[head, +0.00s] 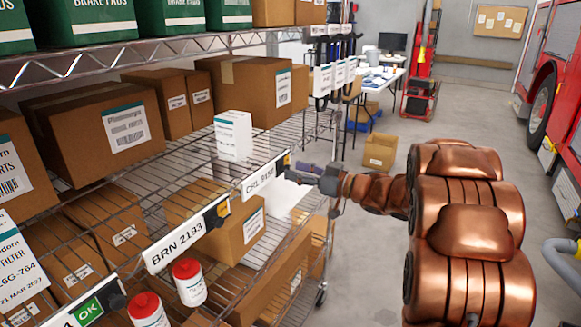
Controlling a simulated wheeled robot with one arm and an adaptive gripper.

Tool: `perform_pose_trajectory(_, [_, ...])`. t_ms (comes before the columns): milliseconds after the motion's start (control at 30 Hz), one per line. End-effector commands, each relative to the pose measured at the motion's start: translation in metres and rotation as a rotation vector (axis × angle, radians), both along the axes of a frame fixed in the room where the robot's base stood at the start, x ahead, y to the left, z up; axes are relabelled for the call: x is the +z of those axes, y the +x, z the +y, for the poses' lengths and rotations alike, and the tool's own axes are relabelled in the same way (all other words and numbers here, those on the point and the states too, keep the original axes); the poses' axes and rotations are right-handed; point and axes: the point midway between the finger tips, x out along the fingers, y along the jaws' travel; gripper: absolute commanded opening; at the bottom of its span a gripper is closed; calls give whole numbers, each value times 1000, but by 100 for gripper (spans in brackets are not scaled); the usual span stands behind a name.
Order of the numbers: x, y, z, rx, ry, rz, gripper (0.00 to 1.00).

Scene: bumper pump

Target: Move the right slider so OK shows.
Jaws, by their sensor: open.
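The right label holder, which reads CRL and partly blurred digits (258,180), is on the shelf's front edge. Its slider (283,163) is a small dark piece at the holder's right end, and no OK shows there. The left holder shows a green OK (89,310). My gripper (298,177) is open, just right of the right slider and close to it. I cannot tell whether they touch. The fingertips are small and partly hidden.
A wire shelf rack (140,262) holds brown boxes (107,125). A white box (233,135) stands above the right holder. Red-capped bottles (189,281) stand below the middle holder. A carton (380,151) is on the floor behind my arm. The aisle floor is open.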

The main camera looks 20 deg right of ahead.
Motion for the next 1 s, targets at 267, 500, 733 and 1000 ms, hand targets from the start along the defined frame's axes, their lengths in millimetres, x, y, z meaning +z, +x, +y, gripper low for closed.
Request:
perform_pose_trajectory(267, [1, 17, 14, 1, 1, -2, 49])
perform_pose_trajectory(500, [0, 19, 16, 0, 1, -2, 49])
perform_pose_trajectory(733, [0, 19, 16, 0, 0, -1, 36])
perform_pose_trajectory(1000, [0, 19, 15, 0, 0, -1, 8])
